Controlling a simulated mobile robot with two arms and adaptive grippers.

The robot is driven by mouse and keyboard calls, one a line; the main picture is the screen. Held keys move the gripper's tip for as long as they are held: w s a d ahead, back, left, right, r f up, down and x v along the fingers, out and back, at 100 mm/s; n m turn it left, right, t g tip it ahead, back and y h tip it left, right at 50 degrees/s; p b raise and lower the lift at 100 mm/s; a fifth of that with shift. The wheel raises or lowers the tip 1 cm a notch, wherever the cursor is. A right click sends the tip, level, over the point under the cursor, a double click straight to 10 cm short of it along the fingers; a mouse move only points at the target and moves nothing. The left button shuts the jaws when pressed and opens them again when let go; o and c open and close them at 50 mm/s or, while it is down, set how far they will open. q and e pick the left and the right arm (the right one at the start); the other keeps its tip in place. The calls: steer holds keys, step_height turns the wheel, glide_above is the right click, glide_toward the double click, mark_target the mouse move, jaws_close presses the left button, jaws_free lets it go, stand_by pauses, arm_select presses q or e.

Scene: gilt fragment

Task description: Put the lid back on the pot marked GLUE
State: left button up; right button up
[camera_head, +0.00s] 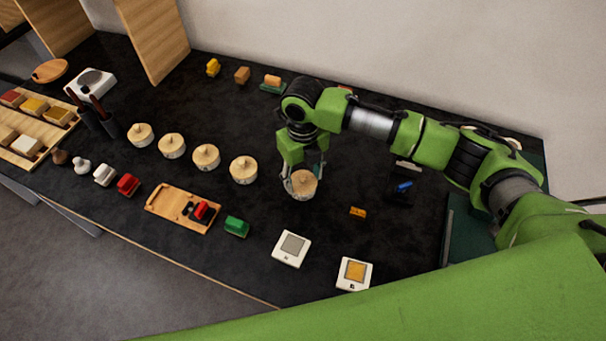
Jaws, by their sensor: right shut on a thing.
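A round pale wooden lid (304,182) is at my right gripper (303,172), which comes down over it from behind. The gripper is shut on the lid. A whitish pot body shows just under the lid's front edge; I cannot tell whether the lid rests on it or is a little above it. No marking on this pot can be read, so the word GLUE is not visible. My left gripper is not in view.
Several similar lidded pots (206,157) stand in a row to the left. A wooden tray (160,205) bears a red piece. A green block (236,226), an orange block (358,211) and two white-framed tiles (291,249) lie nearer the front. Dark bare tabletop surrounds the gripped lid.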

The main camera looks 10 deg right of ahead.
stand_by(0.8)
steer(key=shift+f+p, duration=0.15)
steer(key=shift+p, duration=0.3)
stand_by(0.6)
stand_by(0.6)
stand_by(0.4)
steer(key=o, duration=1)
steer(key=o, duration=0.5)
steer(key=shift+c, duration=0.2)
steer(key=shift+p, duration=0.35)
